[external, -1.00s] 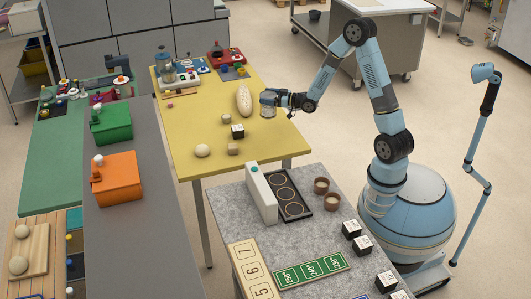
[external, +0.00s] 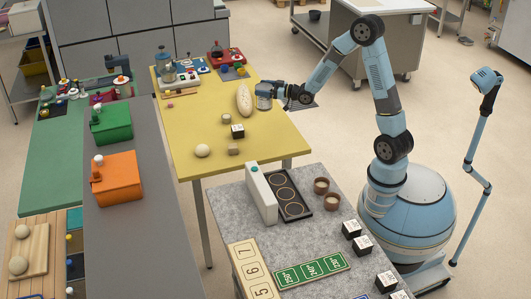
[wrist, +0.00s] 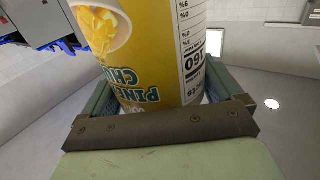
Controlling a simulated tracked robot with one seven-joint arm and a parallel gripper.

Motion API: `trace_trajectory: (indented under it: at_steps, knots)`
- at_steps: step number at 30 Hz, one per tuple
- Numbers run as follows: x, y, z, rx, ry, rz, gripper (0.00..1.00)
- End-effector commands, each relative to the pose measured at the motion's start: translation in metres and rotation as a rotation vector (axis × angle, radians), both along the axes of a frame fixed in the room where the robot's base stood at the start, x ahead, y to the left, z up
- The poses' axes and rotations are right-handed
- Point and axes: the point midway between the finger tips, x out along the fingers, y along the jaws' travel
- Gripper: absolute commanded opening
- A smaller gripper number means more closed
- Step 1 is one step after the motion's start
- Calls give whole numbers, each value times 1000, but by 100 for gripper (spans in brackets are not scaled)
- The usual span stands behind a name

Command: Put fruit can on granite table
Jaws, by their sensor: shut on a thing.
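The fruit can (wrist: 155,50), yellow with a pineapple picture and a white nutrition label, fills the wrist view between my fingers. In the external view it shows small and pale (external: 264,90), above the right edge of the yellow table. My gripper (external: 270,95) is shut on the can; a finger stands on either side of it in the wrist view. The grey speckled granite table (external: 225,215) stands in the foreground, nearer the camera than the can. The can's far side is hidden.
The granite table holds a white-and-black ringed board (external: 288,195), two brown cups (external: 327,194), number boards (external: 310,270) and several dark cubes. The yellow table (external: 205,125) carries a long loaf-like object (external: 244,100) beside the can, balls and small blocks. The granite table's left strip looks clear.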

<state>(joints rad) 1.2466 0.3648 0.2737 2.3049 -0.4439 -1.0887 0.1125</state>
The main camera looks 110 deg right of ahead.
Motion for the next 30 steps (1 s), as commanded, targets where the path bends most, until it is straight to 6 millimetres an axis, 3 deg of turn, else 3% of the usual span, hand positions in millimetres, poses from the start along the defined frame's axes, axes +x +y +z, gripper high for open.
trace_trajectory:
  at_steps: [15,30]
  knots:
    - [90,85,10,-2,-2,50,8]
    - [156,185,15,-2,-3,87,8]
